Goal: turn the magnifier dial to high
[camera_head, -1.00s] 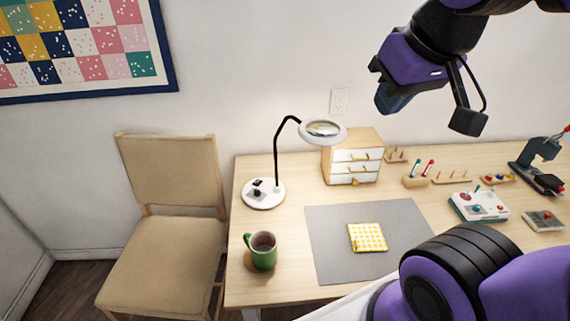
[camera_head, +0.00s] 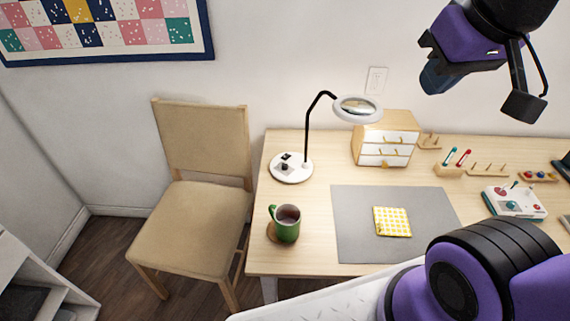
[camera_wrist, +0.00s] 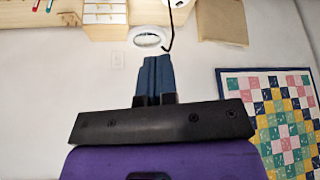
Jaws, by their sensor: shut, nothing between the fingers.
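The magnifier lamp (camera_head: 358,109) stands at the left back of the table, with a ring lens on a black gooseneck. Its round white base (camera_head: 300,174) carries a small dark dial (camera_head: 284,167) and another dark part behind it; the dial's setting is too small to read. In the wrist view the lens (camera_wrist: 148,37) appears just beyond the fingertips, upside down. My gripper (camera_head: 432,80) is shut and empty, raised at the upper right, well above and apart from the lamp. Its blue fingers (camera_wrist: 157,62) are together in the wrist view.
A green mug (camera_head: 286,226) stands at the table's front left, near the lamp base. A small drawer cabinet (camera_head: 369,150) is right of the lamp. A grey mat (camera_head: 354,230) bears a yellow checked cloth (camera_head: 392,222). A chair (camera_head: 203,140) stands left of the table.

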